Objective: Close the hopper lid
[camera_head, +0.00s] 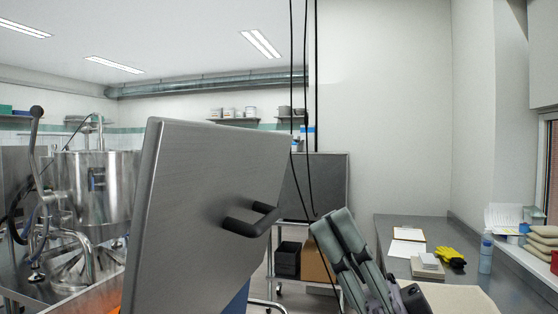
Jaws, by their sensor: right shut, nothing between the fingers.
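The hopper lid is a large grey brushed-metal panel (200,205) in the centre-left, standing raised and steeply tilted. A black bar handle (250,220) sticks out from its face toward the right. My right gripper (333,226) is at the lower centre, to the right of the handle and apart from it in the picture. Its fingers are shut and hold nothing. The hopper's opening and the lid's lower edge are out of view. My left gripper does not show.
A steel kettle (95,195) with pipes and a lever stands at the left. A steel counter (455,260) at the right holds papers, yellow gloves (450,256) and a bottle (486,254). Black cables (306,100) hang in the middle. A wheeled cart (292,262) stands behind.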

